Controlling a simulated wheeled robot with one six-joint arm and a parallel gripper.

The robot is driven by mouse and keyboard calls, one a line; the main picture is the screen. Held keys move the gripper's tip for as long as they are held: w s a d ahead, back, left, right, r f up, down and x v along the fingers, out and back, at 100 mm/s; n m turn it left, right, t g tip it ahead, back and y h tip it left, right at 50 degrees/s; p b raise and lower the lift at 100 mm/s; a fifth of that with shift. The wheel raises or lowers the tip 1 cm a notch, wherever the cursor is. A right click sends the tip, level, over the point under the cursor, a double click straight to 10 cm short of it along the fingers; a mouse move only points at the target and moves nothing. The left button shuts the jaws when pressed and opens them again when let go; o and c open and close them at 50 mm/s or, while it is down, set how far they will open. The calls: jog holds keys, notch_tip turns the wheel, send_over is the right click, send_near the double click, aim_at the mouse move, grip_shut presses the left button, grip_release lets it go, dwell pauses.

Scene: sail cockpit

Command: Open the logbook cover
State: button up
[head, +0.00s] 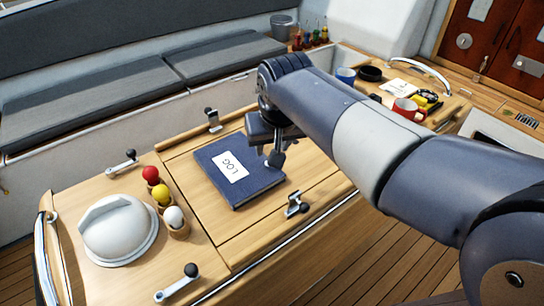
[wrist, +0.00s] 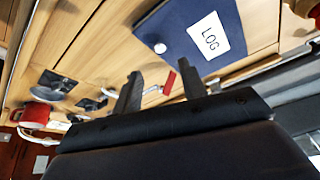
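The logbook (head: 215,184) is a dark blue book with a white LOG label, lying flat on the wooden table with its cover shut. It also shows at the top of the wrist view (wrist: 183,25), where a small pale round knob sits near its edge. My gripper (head: 270,153) is at the book's right side in the head view and hides part of that edge. In the wrist view the two fingers of my gripper (wrist: 159,72) stand apart with nothing held. A small red tab (wrist: 169,83) shows between them. I cannot tell whether a finger touches the book.
Left of the book stand red (head: 150,174), yellow (head: 161,193) and white (head: 174,216) balls in wooden cups, and a white domed compass housing (head: 117,230). Metal latches (head: 296,205) surround the table's middle panel. A red mug (head: 405,111) and blue cup (head: 346,75) stand further right.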

jog(key=x, duration=0.7)
jog(key=shift+w+f, duration=0.1)
jog(key=shift+f, duration=0.25)
jog(key=shift+c, duration=0.3)
grip_shut()
